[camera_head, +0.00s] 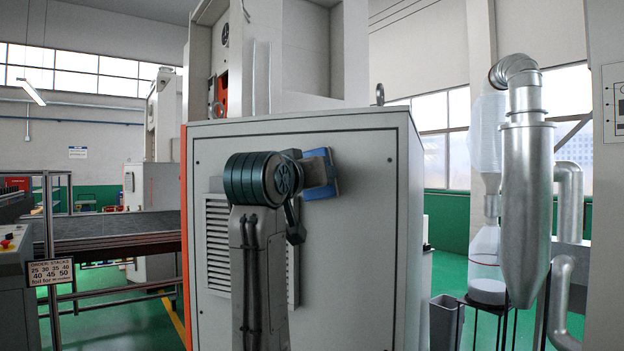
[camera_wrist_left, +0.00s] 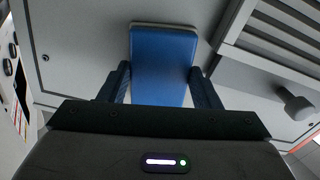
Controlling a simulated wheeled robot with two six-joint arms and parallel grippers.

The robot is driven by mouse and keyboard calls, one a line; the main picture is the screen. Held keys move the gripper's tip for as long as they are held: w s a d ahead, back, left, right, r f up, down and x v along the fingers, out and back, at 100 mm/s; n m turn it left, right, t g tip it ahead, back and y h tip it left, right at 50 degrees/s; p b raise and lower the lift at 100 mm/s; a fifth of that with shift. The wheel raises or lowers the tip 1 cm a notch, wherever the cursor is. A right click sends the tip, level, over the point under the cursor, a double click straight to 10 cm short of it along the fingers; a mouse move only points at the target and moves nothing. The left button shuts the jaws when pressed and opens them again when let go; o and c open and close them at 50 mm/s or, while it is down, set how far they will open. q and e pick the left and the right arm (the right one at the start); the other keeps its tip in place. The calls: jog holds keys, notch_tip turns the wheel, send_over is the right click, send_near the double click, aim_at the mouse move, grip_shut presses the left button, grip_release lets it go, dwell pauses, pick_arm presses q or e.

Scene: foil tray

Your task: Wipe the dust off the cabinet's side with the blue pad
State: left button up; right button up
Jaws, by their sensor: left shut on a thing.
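The grey side of the cabinet (camera_head: 365,250) faces me in the head view and fills the background of the left wrist view (camera_wrist_left: 85,45). The blue pad (camera_head: 333,186) is at the upper middle of this side, right of the louvred vent, and looks tilted. My left gripper (camera_head: 306,185) is shut on the pad, partly hidden behind my wrist. In the left wrist view the pad (camera_wrist_left: 164,55) sits between the two fingers of my left gripper (camera_wrist_left: 160,75). I cannot tell whether the pad touches the panel. No dust stands out clearly. My right gripper is not in view.
A louvred vent (camera_head: 218,240) is on the panel, partly behind my arm. A knob-like dark grey part (camera_wrist_left: 297,104) shows at the right of the left wrist view. A silver duct (camera_head: 525,190) stands right of the cabinet. The panel's right part is clear.

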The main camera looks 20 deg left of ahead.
pick_arm(q)
jog(key=d, duration=0.4)
jog(key=shift+s+d, duration=0.2)
jog(key=shift+d, duration=0.05)
jog(key=shift+s+d+b, duration=0.15)
jog(key=shift+d+b, duration=0.25)
jog(key=shift+d, duration=1.9)
jog(key=shift+s+d+f+b, duration=0.15)
jog(key=shift+d+b, duration=0.4)
jog(key=shift+d, duration=0.7)
jog(key=shift+a, duration=0.15)
